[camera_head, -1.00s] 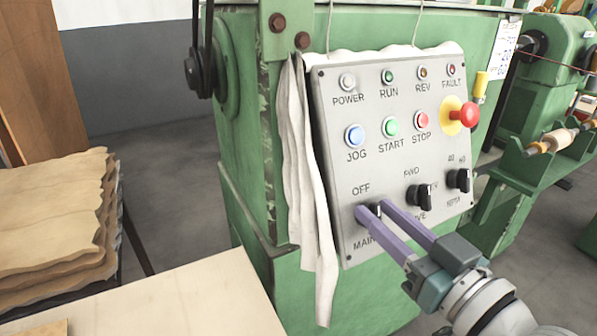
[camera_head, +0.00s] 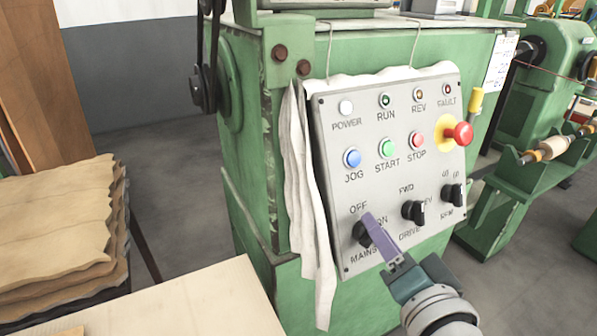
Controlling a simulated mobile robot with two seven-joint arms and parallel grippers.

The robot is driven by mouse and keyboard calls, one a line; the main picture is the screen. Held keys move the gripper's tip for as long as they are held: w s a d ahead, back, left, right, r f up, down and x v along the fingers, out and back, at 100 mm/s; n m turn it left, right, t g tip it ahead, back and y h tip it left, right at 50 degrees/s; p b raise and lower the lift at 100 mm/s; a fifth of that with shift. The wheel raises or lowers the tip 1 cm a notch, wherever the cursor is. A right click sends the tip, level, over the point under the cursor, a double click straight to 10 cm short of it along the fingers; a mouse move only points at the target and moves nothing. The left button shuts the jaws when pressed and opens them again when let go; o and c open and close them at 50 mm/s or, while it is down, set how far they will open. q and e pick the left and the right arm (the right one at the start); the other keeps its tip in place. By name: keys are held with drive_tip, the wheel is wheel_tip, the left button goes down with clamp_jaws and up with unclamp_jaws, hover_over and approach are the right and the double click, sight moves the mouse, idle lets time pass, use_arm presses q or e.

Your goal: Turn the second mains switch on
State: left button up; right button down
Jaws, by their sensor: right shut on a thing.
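The grey control panel (camera_head: 345,190) hangs on the front of a green machine. My right gripper (camera_head: 371,223) reaches in from the lower right and is shut on the switch knob. Its purple fingers are seen almost edge-on, one in front of the other, and hide part of the knob. The POWER lamp (camera_head: 346,107) at the upper left of the panel looks bright white. My left gripper is not in view.
The DRIVE switch (camera_head: 413,211) and another black switch (camera_head: 453,194) sit right of the gripper. A red emergency button (camera_head: 463,134) sticks out at the panel's right. A white cloth (camera_head: 303,190) hangs at its left. A pale tabletop (camera_head: 190,300) is in front.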

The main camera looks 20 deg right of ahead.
drive_tip(key=shift+m+g+h+p, duration=0.15)
drive_tip(key=shift+m+g+p, duration=0.65)
drive_tip(key=shift+m, duration=1)
drive_tip(key=shift+m+g+h+p, duration=0.15)
drive_tip(key=shift+m+g+p, duration=0.35)
drive_tip(key=shift+m+p, duration=0.95)
drive_tip(key=shift+f+m+b, duration=0.1)
drive_tip(key=shift+m+b, duration=0.2)
drive_tip(key=shift+m, duration=0.15)
drive_tip(key=c, duration=0.9)
unclamp_jaws()
drive_tip(key=shift+s, duration=0.1)
drive_tip(key=p+v, duration=0.2)
drive_tip(key=v, duration=0.7)
drive_tip(key=shift+s+r, duration=0.2)
drive_tip(key=shift+s, duration=0.15)
